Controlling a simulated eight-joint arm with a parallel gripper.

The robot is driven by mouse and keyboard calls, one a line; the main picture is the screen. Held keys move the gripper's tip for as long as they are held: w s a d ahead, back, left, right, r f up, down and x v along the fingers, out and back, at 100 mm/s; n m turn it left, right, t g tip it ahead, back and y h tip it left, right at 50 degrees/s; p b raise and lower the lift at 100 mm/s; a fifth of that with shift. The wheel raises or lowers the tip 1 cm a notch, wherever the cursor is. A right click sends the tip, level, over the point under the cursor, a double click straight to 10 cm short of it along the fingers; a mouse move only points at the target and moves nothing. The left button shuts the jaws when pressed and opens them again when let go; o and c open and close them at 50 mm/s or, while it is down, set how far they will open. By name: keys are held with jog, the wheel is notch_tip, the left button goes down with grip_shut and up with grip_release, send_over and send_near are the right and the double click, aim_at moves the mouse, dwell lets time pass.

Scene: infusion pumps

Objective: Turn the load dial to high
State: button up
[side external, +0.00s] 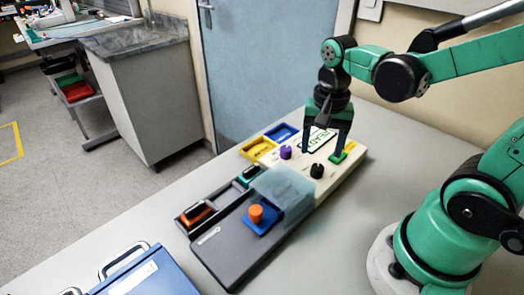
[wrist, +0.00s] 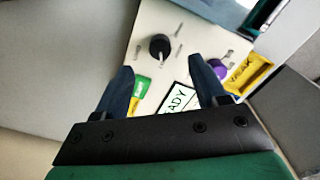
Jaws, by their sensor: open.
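A black dial (side external: 317,171) and a purple dial (side external: 286,152) stand on a cream panel (side external: 350,175) in the side view. I cannot read which one is the load dial. In the wrist view the black dial (wrist: 159,45) has a light pointer toward the gripper, with small marks around it. The purple dial (wrist: 217,69) shows beside the right finger. My gripper (side external: 320,154) points down over the panel, near the READY label (side external: 317,139), behind the black dial. In the wrist view its open, empty fingers (wrist: 161,68) lie either side of the label, short of the black dial.
A green piece (side external: 339,157) is by the right finger. Yellow (side external: 258,148) and blue (side external: 282,132) trays sit at the panel's far left. A translucent cover (side external: 284,192) and an orange knob (side external: 256,213) are on the nearer grey unit. A blue case (side external: 142,275) stands in front.

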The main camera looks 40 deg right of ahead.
aim_at(318, 167)
jog(key=shift+f, duration=2.6)
grip_shut()
